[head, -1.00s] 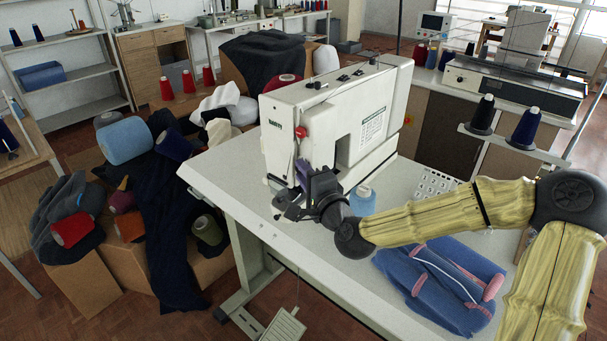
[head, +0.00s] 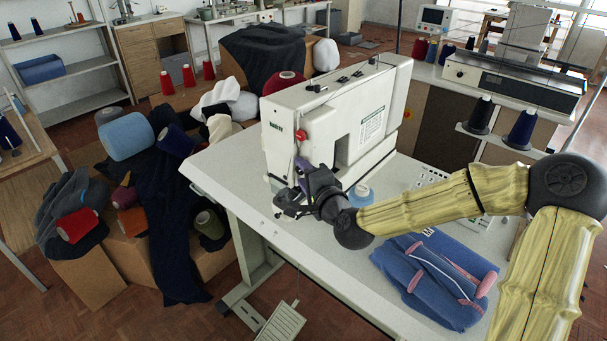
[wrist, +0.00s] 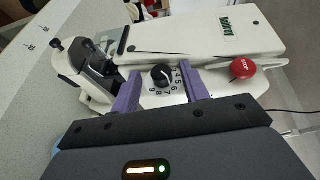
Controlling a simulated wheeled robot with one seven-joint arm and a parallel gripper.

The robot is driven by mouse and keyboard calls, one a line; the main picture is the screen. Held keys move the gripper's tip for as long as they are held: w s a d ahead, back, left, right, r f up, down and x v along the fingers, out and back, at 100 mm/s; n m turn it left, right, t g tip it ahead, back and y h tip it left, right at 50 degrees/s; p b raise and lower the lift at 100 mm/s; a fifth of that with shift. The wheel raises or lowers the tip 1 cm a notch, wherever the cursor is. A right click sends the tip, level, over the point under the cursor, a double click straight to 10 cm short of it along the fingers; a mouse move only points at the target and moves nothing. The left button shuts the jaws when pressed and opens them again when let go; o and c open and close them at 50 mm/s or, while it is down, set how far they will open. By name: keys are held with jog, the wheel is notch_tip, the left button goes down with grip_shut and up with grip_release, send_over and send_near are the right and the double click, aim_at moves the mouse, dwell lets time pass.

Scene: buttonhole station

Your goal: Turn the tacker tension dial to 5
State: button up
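The white tacker machine (head: 338,115) stands on the light worktable. My gripper (wrist: 162,77) is open, with one purple finger on each side of the dial and a gap to the knob on both sides. In the head view my gripper (head: 303,183) is at the machine's front end, and it hides the dial.
A red stop button (wrist: 243,68) is on the machine right of the fingers; it also shows in the head view (head: 300,135). A folded blue garment (head: 432,285) lies on the worktable (head: 235,200) under my forearm.

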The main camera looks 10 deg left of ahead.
jog(key=shift+s, duration=0.1)
jog(key=b+v, duration=1)
jog(key=v, duration=0.7)
dwell(0.9)
jog(key=shift+s+d, duration=0.1)
